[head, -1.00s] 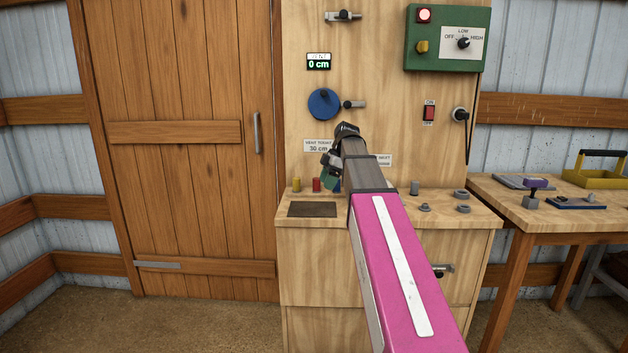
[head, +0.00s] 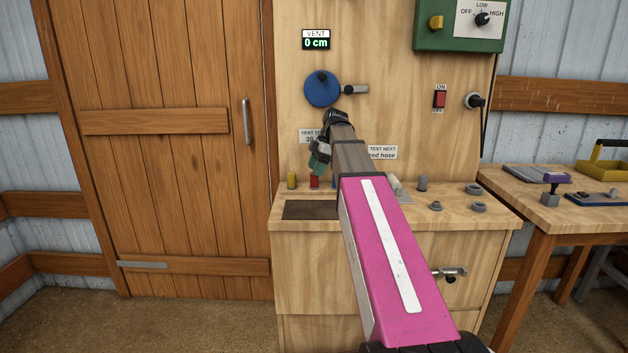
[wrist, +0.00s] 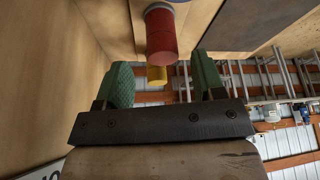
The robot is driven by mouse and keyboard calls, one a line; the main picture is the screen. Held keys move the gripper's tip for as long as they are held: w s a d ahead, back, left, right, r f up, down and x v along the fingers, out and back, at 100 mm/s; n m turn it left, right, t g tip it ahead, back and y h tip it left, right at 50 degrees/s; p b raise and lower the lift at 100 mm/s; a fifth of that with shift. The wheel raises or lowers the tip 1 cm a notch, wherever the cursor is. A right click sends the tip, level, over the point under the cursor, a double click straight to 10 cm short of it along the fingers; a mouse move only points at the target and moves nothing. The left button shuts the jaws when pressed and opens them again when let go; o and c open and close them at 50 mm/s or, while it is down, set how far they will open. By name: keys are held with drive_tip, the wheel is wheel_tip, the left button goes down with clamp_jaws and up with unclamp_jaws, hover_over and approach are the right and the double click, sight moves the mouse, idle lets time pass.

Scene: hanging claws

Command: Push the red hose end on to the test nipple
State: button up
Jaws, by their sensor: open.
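The red hose end (head: 315,182) stands upright at the back left of the bench top, a short red cylinder. In the wrist view the red hose end (wrist: 161,36) shows beyond and between the fingertips, with no clear contact. My gripper (head: 319,163) has green fingers and is just above the red hose end in the head view. In the wrist view my gripper (wrist: 160,66) is open and empty. I cannot tell which fitting is the test nipple; a grey upright peg (head: 422,184) stands on the bench top, and a metal fitting (head: 449,272) is on the cabinet front.
A yellow hose end (head: 292,180) stands left of the red one; a blue piece is partly hidden right of it. A dark plate (head: 310,209) lies in front.

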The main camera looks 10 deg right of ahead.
sight(311, 179)
drive_tip(key=x, duration=0.4)
drive_tip(key=shift+s+a+f, duration=0.15)
drive_tip(key=shift+f, duration=0.2)
drive_tip(key=c, duration=1)
drive_tip(key=shift+r, duration=0.1)
drive_tip(key=shift+r, duration=0.55)
drive_tip(key=r, duration=0.3)
drive_tip(key=shift+s+a+r, duration=0.1)
drive_tip(key=shift+s+a, duration=0.1)
drive_tip(key=shift+s, duration=0.2)
drive_tip(key=s+a+r, duration=0.4)
drive_tip(key=s, duration=0.1)
drive_tip(key=s+a+r, duration=0.2)
drive_tip(key=s+a, duration=0.1)
drive_tip(key=shift+s+r, duration=0.15)
drive_tip(key=shift+r, duration=0.1)
